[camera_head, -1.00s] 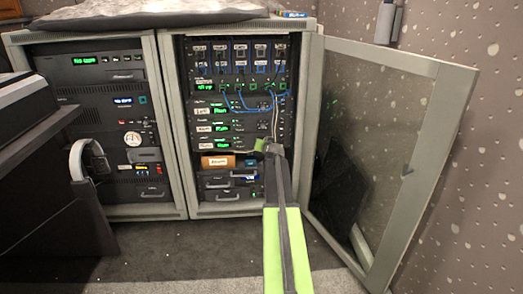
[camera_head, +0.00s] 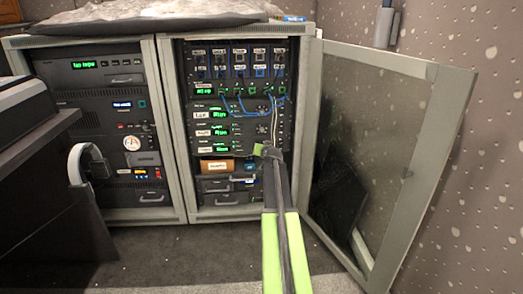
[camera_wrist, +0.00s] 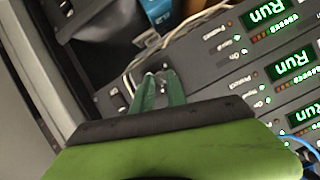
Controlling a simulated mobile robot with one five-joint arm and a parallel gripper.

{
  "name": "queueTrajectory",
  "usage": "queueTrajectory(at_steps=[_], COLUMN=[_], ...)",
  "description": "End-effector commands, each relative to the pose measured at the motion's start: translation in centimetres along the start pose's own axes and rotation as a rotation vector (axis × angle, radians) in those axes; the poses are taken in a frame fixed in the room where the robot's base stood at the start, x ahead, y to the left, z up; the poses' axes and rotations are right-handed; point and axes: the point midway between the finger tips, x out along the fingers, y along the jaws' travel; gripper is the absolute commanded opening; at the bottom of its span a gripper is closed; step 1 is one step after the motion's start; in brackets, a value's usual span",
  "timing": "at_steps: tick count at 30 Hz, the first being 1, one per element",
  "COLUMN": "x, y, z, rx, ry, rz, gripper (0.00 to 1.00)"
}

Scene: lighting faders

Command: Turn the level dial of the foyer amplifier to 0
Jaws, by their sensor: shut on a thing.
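The open right-hand rack holds a stack of amplifiers with green displays; the lowest one (camera_head: 207,149) has a white label too small to read surely, so I cannot confirm it as the foyer amplifier. My gripper (camera_head: 257,149) is at the right part of that lowest unit. In the wrist view my gripper's green fingers (camera_wrist: 157,88) are close together at a small knob on the panel, shut on it. The fingers hide most of the knob, so its pointer and setting cannot be read. The lowest unit's display (camera_wrist: 268,12) reads "Run".
Blue cables (camera_head: 233,108) and pale cables hang in front of the rack's right part. A brown box (camera_head: 217,166) sits below the amplifiers. The glass door (camera_head: 372,150) stands open on the right. Headphones (camera_head: 88,163) hang at the left.

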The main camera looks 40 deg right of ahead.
Motion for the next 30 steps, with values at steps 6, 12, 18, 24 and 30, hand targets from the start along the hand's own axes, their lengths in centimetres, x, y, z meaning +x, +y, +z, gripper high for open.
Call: queueTrajectory(at_steps=[6,12,18,24,30], x=[0.59,0.66,0.73,0.81,0.88], y=[-0.43,-0.55,-0.80,-1.02,-1.16], z=[-0.22,-0.20,-0.06,0.15,0.36], rx=[-0.040,-0.151,-0.319,-0.497,-0.666], ry=[0.005,0.013,0.025,0.037,0.048], rz=[0.008,0.051,0.116,0.185,0.251], gripper=[0.00,0.00,0.00,0.00,0.00])
